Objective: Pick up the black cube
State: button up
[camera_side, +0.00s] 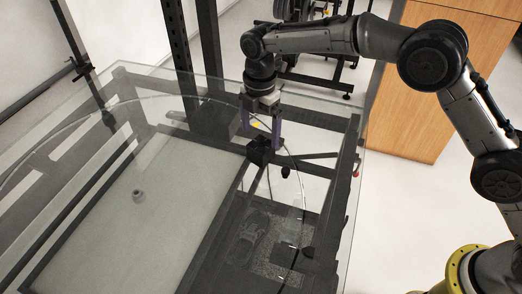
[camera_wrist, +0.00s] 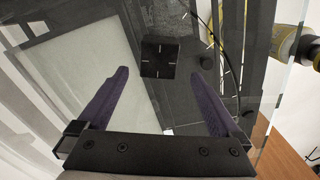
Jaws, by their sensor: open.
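The black cube (camera_side: 260,153) rests on the glass turntable, just below my gripper in the side view. In the wrist view the black cube (camera_wrist: 160,58) shows its dark top face, ahead of the fingertips and roughly centred between them. My gripper (camera_side: 263,140) has purple fingers and points down. In the wrist view my gripper (camera_wrist: 159,77) has its fingers spread apart with nothing held between them. I cannot tell exactly how high the fingertips are above the cube's top.
The clear glass turntable (camera_side: 105,125) lies over a dark metal frame. A small dark object (camera_side: 286,171) is close to the cube's right. A small grey round piece (camera_side: 138,195) lies farther left, with open glass between. A wooden cabinet (camera_side: 410,120) stands behind on the right.

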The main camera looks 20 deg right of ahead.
aim_at(261, 143)
jog(key=shift+w+d+f, duration=0.1)
jog(key=shift+d+f, duration=0.05)
jog(key=shift+f, duration=1.35)
jog(key=shift+w+d+f, duration=0.1)
jog(key=shift+f, duration=1.35)
jog(key=shift+c, duration=0.3)
jog(key=c, duration=1.4)
jog(key=shift+c, duration=0.4)
jog(key=shift+r, duration=0.2)
